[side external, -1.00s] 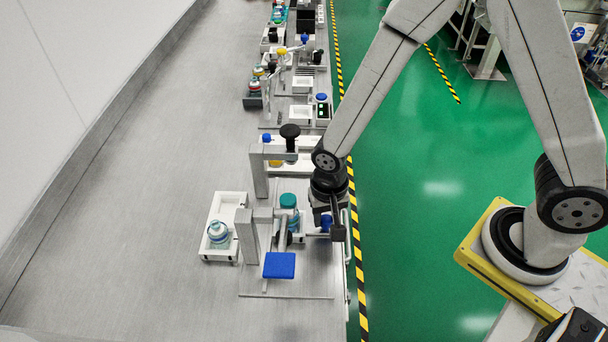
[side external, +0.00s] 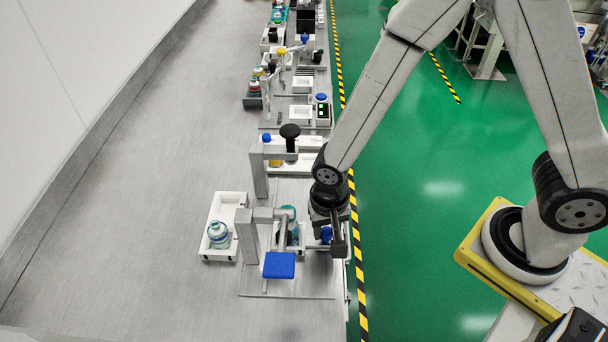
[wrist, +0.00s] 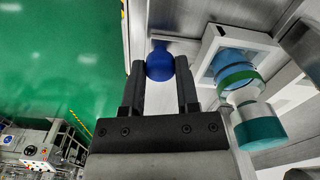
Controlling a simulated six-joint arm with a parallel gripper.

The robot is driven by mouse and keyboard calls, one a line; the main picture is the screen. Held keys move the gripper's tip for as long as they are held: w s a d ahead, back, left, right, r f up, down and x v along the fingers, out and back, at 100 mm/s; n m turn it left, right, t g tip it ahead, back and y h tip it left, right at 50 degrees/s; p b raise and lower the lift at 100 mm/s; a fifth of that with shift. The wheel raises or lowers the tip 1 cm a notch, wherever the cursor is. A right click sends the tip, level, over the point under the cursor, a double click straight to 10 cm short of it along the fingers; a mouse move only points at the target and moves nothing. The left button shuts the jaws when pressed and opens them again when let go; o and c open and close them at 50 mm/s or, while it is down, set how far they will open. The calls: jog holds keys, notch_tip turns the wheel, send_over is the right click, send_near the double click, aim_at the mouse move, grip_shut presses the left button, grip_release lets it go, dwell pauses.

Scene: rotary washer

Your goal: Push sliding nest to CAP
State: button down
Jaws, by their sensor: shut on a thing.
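The sliding nest is a white holder (wrist: 208,52) carrying a bottle with a teal cap (wrist: 259,132) in the wrist view. A blue round knob (wrist: 160,62) lies between my fingers. My gripper (wrist: 160,75) is shut on this knob. In the side view my gripper (side external: 338,245) is at the bench's right edge, by the blue knob (side external: 327,234). The bottle (side external: 291,232) stands to its left, its top partly hidden by a grey arm (side external: 270,213) of the station. Any CAP marking cannot be made out.
A blue square pad (side external: 279,265) stands in front of the station post (side external: 247,238). A white tray (side external: 228,208) with another bottle (side external: 219,235) is at left. A taller post with a black knob (side external: 290,131) stands behind. Bare bench lies farther left.

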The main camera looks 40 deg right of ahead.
jog(key=s+a, duration=0.5)
jog(key=shift+s+a, duration=0.1)
jog(key=shift+a, duration=0.05)
jog(key=shift+c, duration=1.7)
grip_release()
jog(key=shift+r, duration=0.1)
notch_tip(320, 180, up, 8)
